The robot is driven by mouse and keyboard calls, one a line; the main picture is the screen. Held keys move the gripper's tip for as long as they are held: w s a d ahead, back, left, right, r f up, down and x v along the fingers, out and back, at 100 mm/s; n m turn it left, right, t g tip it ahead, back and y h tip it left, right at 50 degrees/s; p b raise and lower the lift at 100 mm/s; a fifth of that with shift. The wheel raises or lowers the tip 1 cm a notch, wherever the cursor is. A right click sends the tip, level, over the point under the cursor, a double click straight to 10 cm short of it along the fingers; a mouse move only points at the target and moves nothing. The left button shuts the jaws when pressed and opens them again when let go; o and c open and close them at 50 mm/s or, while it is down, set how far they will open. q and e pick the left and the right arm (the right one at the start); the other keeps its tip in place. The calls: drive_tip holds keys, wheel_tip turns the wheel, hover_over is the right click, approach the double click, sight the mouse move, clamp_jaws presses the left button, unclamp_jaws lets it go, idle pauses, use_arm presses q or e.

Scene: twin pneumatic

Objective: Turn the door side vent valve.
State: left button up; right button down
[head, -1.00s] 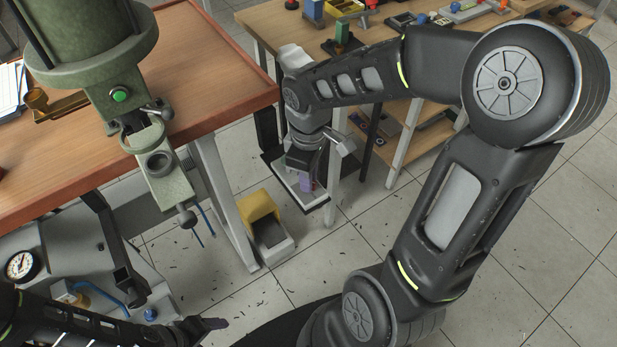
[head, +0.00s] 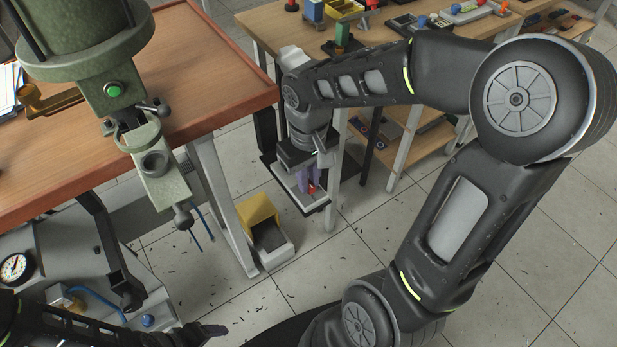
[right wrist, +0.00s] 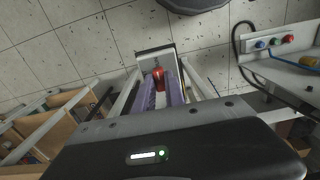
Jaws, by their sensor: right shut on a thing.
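My right gripper (head: 311,180) points down beside the near leg of the back bench, over a pale tray-like part with a dark rim (head: 300,197). Its purple fingers are shut on a small red knob (head: 312,189). In the right wrist view the red knob (right wrist: 158,76) sits between the two purple finger tips (right wrist: 161,88). The red knob may be the vent valve; its mounting is hidden by the fingers and cannot be made out. My left gripper (head: 208,331) is low at the left, dark and seen edge-on, so its opening cannot be told.
A wooden workbench (head: 215,80) with a green machine (head: 112,85) stands at the left. A yellow and grey bin (head: 262,225) is on the floor beside it. A pressure gauge (head: 14,268) is at lower left. A second bench (head: 262,28) holds several parts. Chips litter the floor.

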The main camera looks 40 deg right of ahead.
drive_tip(key=c, duration=1.4)
unclamp_jaws()
wheel_tip(320, 180, up, 8)
drive_tip(key=shift+f+p, duration=0.1)
drive_tip(key=shift+p, duration=0.35)
drive_tip(key=shift+w, duration=0.1)
